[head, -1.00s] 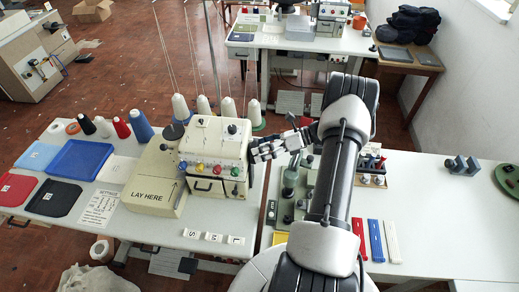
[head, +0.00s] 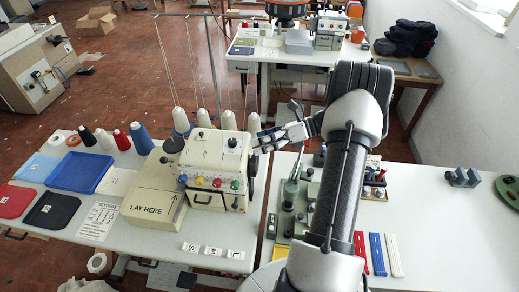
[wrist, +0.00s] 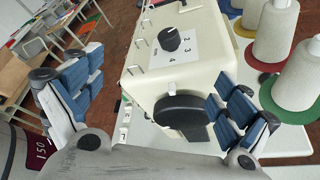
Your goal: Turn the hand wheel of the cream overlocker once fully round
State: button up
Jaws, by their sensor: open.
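The cream overlocker (head: 217,158) stands on the left table, with coloured knobs on its front and a black dial on top. Its black hand wheel (wrist: 181,109) is on its right side; in the head view the wheel (head: 250,186) shows only in part. My gripper (head: 270,138) is beside the upper right of the machine. In the wrist view my gripper (wrist: 160,85) is open and empty, with blue-padded fingers spread wide. The wheel lies between them, nearer the right finger. I cannot tell whether that finger touches it.
Thread cones (wrist: 275,30) stand close behind the machine. A beige "LAY HERE" box (head: 152,203) is on its left. On the right table (head: 440,225) a green fixture (head: 287,195) stands near my arm. A gap separates the tables.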

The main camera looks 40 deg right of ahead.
dwell(0.3)
jog(key=n+t+h+b, duration=0.4)
jog(key=n+t+h, duration=0.1)
jog(key=n, duration=0.5)
send_near(254, 164)
jog(key=s+d, duration=0.6)
jog(key=f+b+x, duration=0.1)
jog(key=b+x, duration=0.1)
jog(key=x, duration=1.6)
jog(key=shift+s+b, duration=0.2)
jog(key=shift+b, duration=0.2)
jog(key=shift+d+f, duration=0.1)
jog(key=shift+f, duration=0.05)
jog(key=shift+c, duration=0.3)
jog(key=c, duration=1)
